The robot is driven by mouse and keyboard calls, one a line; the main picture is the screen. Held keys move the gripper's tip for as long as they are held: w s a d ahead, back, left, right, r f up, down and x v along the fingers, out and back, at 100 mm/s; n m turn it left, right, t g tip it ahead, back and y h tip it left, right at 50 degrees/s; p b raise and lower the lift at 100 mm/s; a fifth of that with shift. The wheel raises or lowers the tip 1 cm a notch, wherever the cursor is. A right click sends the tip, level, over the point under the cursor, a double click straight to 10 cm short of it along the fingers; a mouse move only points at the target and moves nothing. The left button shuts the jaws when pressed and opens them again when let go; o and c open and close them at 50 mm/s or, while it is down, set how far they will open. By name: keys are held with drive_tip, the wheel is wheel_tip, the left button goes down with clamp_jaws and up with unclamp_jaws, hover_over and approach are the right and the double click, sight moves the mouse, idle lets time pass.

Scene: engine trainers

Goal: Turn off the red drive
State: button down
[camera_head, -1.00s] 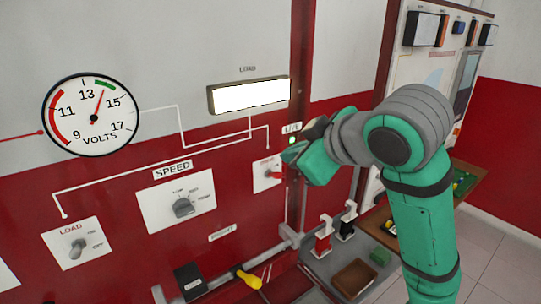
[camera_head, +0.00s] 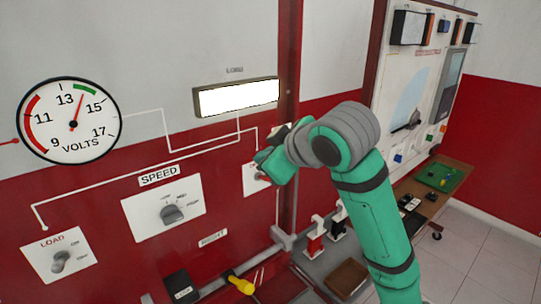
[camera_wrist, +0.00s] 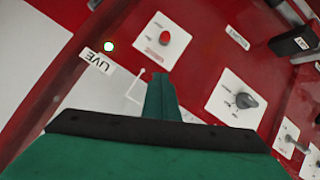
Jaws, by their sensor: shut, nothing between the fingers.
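A red round knob (camera_wrist: 164,38) sits on a white plate (camera_wrist: 150,54) on the red panel. In the head view that plate (camera_head: 249,182) is partly hidden behind my gripper (camera_head: 262,163). My gripper also shows in the wrist view (camera_wrist: 160,84), with its fingers shut and empty. In that view the fingertips appear below the knob plate, apart from the knob in the picture. How far they are from the panel I cannot tell.
The SPEED dial (camera_head: 172,213) and LOAD switch (camera_head: 61,262) are to the left. The volts gauge (camera_head: 68,120) reads near 14. A yellow-handled lever (camera_head: 240,283) and a black block (camera_head: 182,287) stick out below. A dark red post (camera_head: 289,60) stands right of the knob plate.

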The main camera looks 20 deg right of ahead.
drive_tip(key=shift+w+d+f, duration=0.25)
drive_tip(key=shift+w+f, duration=0.05)
drive_tip(key=shift+f, duration=0.55)
drive_tip(key=shift+w+d+f, duration=0.25)
drive_tip(key=shift+d+f, duration=0.05)
drive_tip(key=shift+f, duration=0.5)
drive_tip(key=shift+w+d+f, duration=0.25)
drive_tip(key=shift+w+f, duration=0.05)
drive_tip(key=shift+f, duration=0.55)
drive_tip(key=shift+f, duration=0.1)
